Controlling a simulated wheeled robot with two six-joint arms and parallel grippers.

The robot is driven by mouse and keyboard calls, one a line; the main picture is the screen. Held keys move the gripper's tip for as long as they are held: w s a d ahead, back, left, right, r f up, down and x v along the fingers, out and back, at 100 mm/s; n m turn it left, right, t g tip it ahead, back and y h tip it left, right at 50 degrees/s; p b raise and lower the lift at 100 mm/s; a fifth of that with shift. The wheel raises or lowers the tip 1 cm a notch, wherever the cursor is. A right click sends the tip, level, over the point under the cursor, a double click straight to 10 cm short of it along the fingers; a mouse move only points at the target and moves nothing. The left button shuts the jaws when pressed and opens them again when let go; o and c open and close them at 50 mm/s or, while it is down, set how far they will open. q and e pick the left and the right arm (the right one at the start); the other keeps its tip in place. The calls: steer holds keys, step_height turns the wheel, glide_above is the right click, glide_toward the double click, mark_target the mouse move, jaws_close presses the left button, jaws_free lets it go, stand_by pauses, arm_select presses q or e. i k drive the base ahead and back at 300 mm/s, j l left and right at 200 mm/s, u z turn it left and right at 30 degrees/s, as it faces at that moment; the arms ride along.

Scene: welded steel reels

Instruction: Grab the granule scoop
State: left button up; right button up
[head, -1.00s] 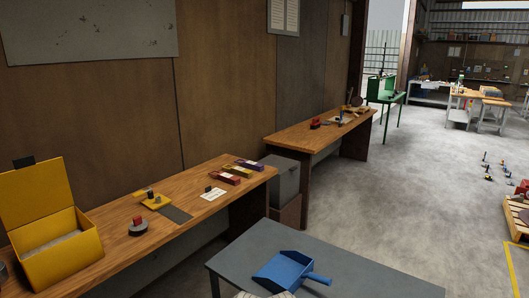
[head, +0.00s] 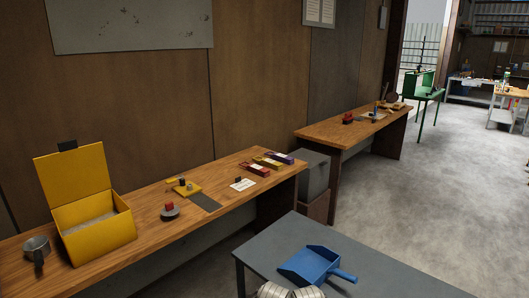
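A blue scoop (head: 312,264) with a wide open pan and a short handle lies on the grey table (head: 390,277) at the bottom of the head view. Its handle points right and toward me. Neither of my grippers shows in the head view.
A pale ridged object (head: 290,291), cut off by the frame, lies in front of the scoop. Open concrete floor (head: 440,190) lies right.

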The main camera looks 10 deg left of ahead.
mark_target(39, 254)
steer(key=u, duration=1.9)
steer(key=i+l, duration=0.3)
steer(key=i, duration=0.2)
steer(key=i+l, duration=0.3)
steer(key=i, duration=0.15)
steer(key=i+l, duration=0.35)
steer(key=i, duration=0.15)
